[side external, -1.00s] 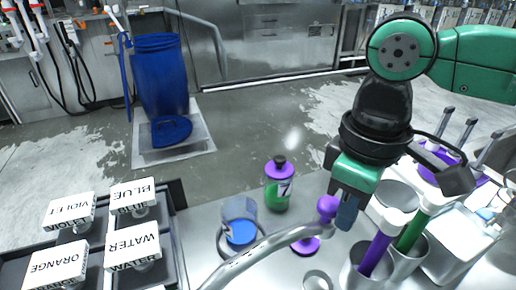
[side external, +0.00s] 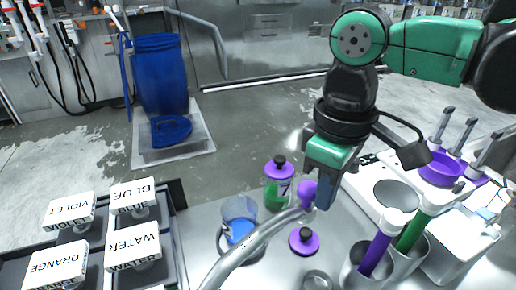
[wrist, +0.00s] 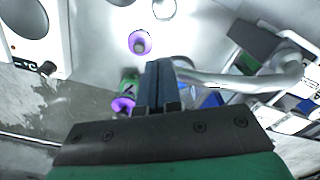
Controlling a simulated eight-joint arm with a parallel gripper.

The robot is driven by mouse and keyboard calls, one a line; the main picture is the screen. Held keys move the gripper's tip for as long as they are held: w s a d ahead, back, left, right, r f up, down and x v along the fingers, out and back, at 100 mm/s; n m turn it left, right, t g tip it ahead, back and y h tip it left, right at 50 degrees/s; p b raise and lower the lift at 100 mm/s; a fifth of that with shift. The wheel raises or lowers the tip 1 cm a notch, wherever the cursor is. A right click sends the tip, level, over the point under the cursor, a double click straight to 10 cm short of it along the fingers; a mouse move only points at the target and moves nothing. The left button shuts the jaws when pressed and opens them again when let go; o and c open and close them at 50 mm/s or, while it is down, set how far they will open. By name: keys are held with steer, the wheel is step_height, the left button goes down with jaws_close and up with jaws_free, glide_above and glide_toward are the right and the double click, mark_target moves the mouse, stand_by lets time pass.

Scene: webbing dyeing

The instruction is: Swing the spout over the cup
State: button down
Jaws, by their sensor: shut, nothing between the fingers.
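The spout (side external: 262,240) is a curved silver pipe with a purple knob (side external: 308,192) at its end. A clear cup (side external: 239,212) with blue contents stands on the counter to the left of the spout's end. In the side view the spout's tip is right of the cup, not above it. My gripper (side external: 325,195) is shut and empty, its dark fingers beside the knob on its right; whether they touch is hard to tell. In the wrist view the shut fingers (wrist: 159,85) are by the end of the pipe (wrist: 245,82).
A green bottle with a purple cap (side external: 278,183) stands behind the spout. A purple disc (side external: 304,240) lies on the counter. Metal canisters with purple and green handles (side external: 375,255) stand at right. Labelled blocks (side external: 133,245) fill a dark rack at left.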

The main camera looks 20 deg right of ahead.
steer(key=shift+w, duration=0.3)
steer(key=shift+a, duration=0.1)
steer(key=shift+w+a, duration=0.2)
steer(key=shift+w, duration=0.35)
steer(key=shift+w+a, duration=0.2)
steer(key=shift+w, duration=0.3)
steer(key=shift+w+a, duration=0.3)
steer(key=shift+w, duration=0.25)
steer(key=shift+w+a, duration=0.25)
steer(key=shift+w, duration=0.25)
steer(key=shift+w+a, duration=0.7)
steer(key=shift+w, duration=0.2)
